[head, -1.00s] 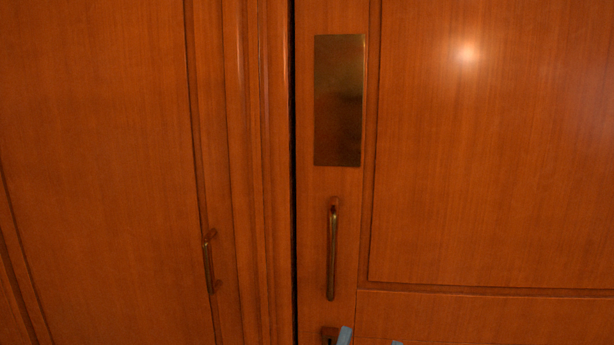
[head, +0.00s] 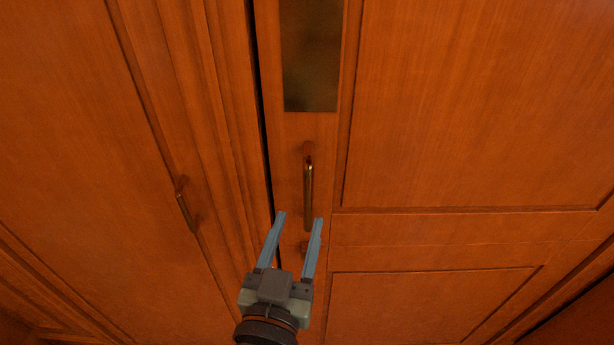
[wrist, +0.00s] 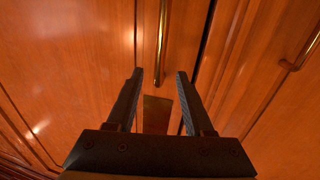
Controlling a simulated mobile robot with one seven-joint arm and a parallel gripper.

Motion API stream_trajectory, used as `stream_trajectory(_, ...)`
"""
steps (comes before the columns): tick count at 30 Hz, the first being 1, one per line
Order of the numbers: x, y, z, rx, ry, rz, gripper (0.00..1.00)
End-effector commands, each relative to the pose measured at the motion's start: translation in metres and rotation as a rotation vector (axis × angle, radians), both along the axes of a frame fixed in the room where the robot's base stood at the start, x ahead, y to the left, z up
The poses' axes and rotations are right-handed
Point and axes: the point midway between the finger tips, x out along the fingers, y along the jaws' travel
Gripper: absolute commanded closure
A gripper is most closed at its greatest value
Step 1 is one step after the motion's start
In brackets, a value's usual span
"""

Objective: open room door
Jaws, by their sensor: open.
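The wooden door (head: 450,120) fills the right of the head view, with a dark vertical gap along its left edge. Its upright brass bar handle (head: 308,195) stands near that edge, below a brass plate (head: 310,60). My gripper (head: 299,217) is open and empty, its fingertips at the handle's lower end in the picture. In the wrist view, which looks inverted, the handle (wrist: 162,45) runs down between and just beyond the fingertips (wrist: 160,72). The plate (wrist: 157,112) shows between the fingers. I see no clear contact with the handle.
A wooden panel (head: 70,130) on the left carries a second, smaller brass handle (head: 187,205); that handle also shows at the right of the wrist view (wrist: 300,50). Raised mouldings edge the panels. A small dark fitting is partly hidden behind my fingers.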

Motion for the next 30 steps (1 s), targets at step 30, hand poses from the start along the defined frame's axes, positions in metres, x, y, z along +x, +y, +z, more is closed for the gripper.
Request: stream_trajectory(30, 0.083, -0.017, 0.001, 0.001, -0.001, 0.000, 0.71)
